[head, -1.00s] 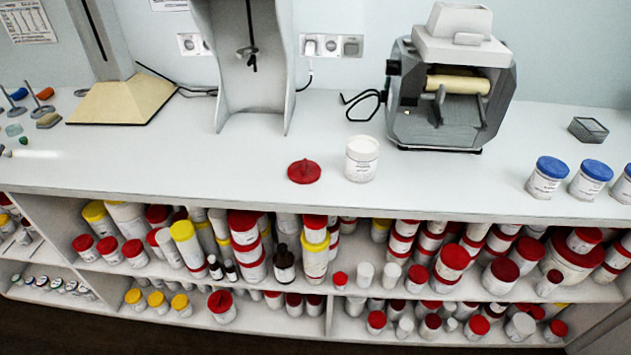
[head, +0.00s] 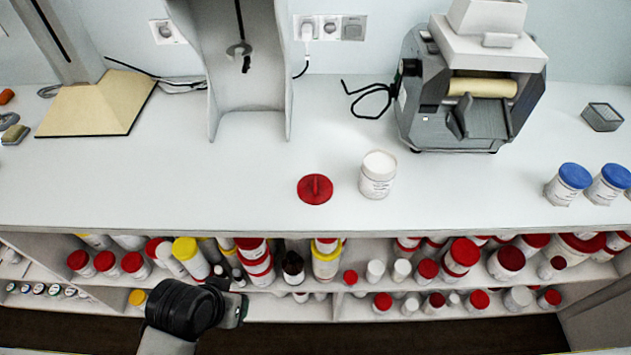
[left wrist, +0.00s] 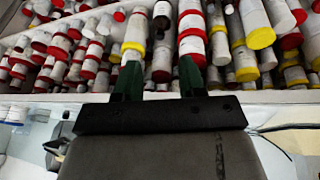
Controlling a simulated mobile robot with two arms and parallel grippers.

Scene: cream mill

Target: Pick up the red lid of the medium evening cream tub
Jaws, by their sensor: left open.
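The red lid (head: 315,189) lies flat on the white counter, with a raised grip on top. The white tub (head: 377,175) stands open-topped or white-topped just right of it, apart from the lid; its label is too small to read. My left gripper (head: 239,309) is below and left of the lid, in front of the shelves under the counter edge. In the left wrist view my left gripper (left wrist: 160,75) shows two green fingers spread apart with nothing held between them. The lid is not visible in that view. My right gripper is not in view.
Two blue-lidded tubs (head: 571,183) stand at the right of the counter. A grey roller mill (head: 465,100) stands behind the tub. Shelves (head: 330,308) below hold many red- and yellow-capped containers. The counter around the lid is clear.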

